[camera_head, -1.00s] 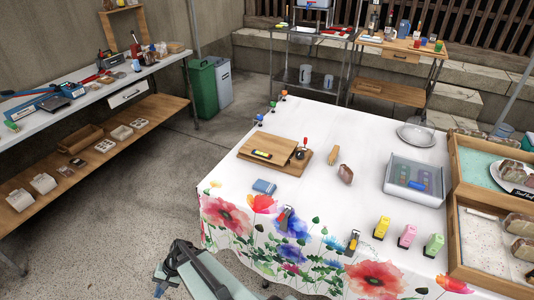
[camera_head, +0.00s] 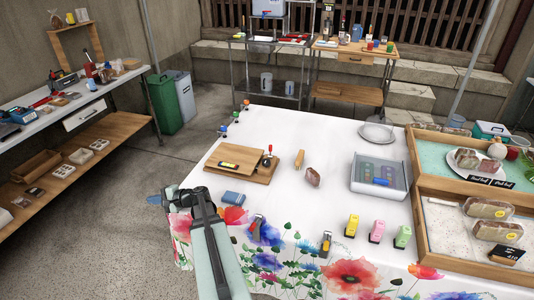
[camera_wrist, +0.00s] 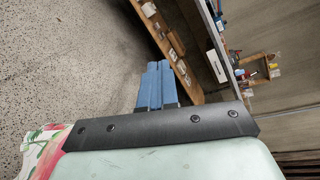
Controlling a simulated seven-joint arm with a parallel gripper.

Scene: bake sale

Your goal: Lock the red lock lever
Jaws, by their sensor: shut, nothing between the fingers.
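A small lever with a red knob (camera_head: 269,149) stands at the right end of a wooden board (camera_head: 262,178) on the white table. A black round part sits at its foot. It looks upright; its lock state is too small to tell. My gripper (camera_head: 160,199) is beyond the table's left edge, pointing left, well apart from the lever. Its blue fingers also show in the wrist view (camera_wrist: 155,85), pressed together with nothing between them. The lever is not in the wrist view.
The floral-clothed table holds a blue box (camera_head: 232,197), a bread piece (camera_head: 312,177), a clear bin (camera_head: 379,187), and yellow (camera_head: 351,225), pink (camera_head: 377,231) and green (camera_head: 402,237) items at the front. Wooden trays (camera_head: 462,270) stand right. A workbench (camera_head: 60,115) is left.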

